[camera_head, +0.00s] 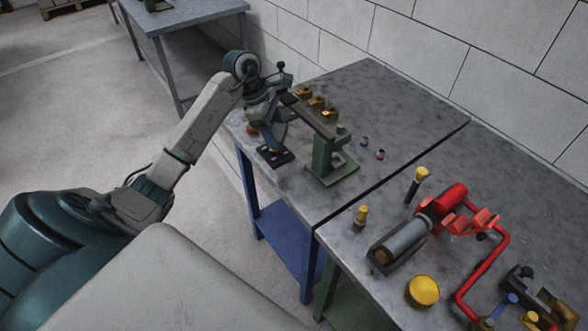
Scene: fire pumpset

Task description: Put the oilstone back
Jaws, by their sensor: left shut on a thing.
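My left gripper (274,148) reaches down at the left end of the far workbench (366,90). It is shut, and what it holds looks like the oilstone, though the hand hides most of it. Its tip is just above or at a small dark flat holder (276,158) near the bench's front edge. I cannot tell whether the oilstone touches the holder. My right gripper is not in view.
A green stand (330,165) is close to the right of the left gripper, with a long dark bar (309,117) running above it. Brass parts (316,103) are behind the bar. A red and grey pump assembly (425,228) lies on the nearer bench. The far bench's back right is clear.

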